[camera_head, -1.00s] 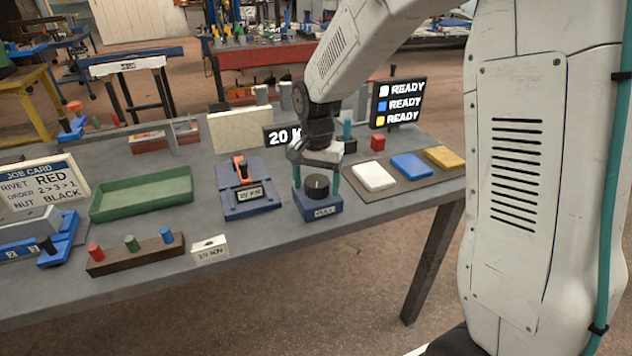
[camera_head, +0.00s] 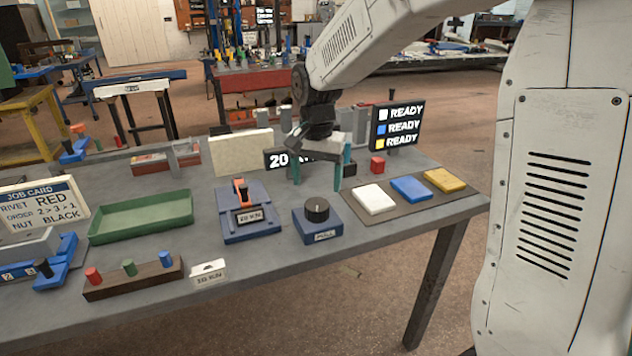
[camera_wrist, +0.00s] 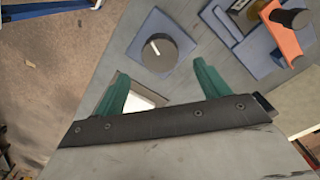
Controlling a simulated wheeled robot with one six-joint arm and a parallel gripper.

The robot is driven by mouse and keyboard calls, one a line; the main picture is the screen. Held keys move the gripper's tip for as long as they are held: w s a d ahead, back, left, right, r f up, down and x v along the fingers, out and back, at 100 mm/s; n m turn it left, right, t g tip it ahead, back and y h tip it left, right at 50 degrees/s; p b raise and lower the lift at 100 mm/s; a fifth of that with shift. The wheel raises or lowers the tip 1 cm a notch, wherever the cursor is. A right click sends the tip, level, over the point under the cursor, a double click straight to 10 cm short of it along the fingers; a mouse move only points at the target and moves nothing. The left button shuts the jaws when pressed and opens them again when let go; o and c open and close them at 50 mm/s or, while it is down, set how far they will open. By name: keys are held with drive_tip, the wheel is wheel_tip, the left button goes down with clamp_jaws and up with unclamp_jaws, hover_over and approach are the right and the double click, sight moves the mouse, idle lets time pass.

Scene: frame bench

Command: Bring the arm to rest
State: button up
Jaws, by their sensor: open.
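My gripper (camera_head: 318,172) has two teal fingers and hangs over the bench (camera_head: 330,265), behind the blue box with the black knob (camera_head: 317,210) in the head view. The fingers are spread apart with nothing between them. In the wrist view my gripper (camera_wrist: 158,85) shows both teal fingers, with the knob box (camera_wrist: 158,45) beyond their tips. Part of a white pad (camera_wrist: 140,95) shows behind the left finger. My arm rises from the gripper to the upper right.
To the left stand a blue device with an orange lever (camera_head: 243,205), a green tray (camera_head: 140,216) and a rivet block (camera_head: 133,280).

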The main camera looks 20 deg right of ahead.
idle(0.3)
drive_tip(key=shift+s+f+n, duration=0.1)
drive_tip(key=shift+s+n, duration=0.1)
drive_tip(key=shift+n, duration=0.2)
drive_tip(key=s+d+r+n, duration=0.1)
drive_tip(key=s+r+n, duration=0.2)
drive_tip(key=s, duration=1.1)
drive_tip(key=s+d+r+n+t, duration=0.1)
drive_tip(key=s+d+r+n, duration=0.1)
drive_tip(key=s, duration=1.3)
drive_tip(key=shift+s+r+n, duration=0.15)
drive_tip(key=shift+r+n, duration=0.75)
drive_tip(key=shift+n, duration=0.1)
